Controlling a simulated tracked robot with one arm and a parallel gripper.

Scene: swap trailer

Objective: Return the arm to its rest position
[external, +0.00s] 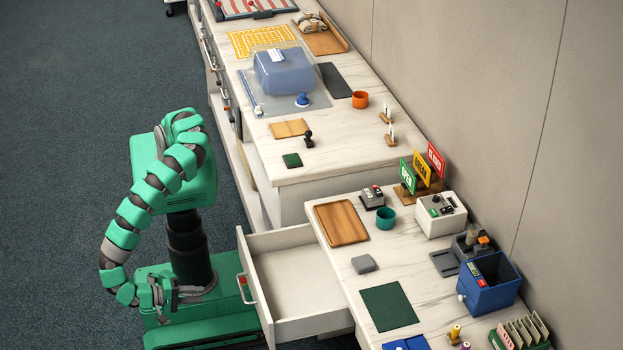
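My green arm is folded down on the left side of my body in the external view. My gripper (160,297) hangs low over my green tracked base, left of the open drawer (285,258). It is small and partly dark here, so I cannot tell whether its fingers are open or shut. I see nothing clearly held in it. The drawer is pulled out of the near white counter toward my base, and the part of its inside that shows looks empty.
The near counter holds a wooden tray (341,223), a teal cup (385,218), a green mat (389,307) and a blue bin (488,283). The far counter carries a clear blue box (284,72) and an orange cup (360,99). Dark carpet (60,150) is free at left.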

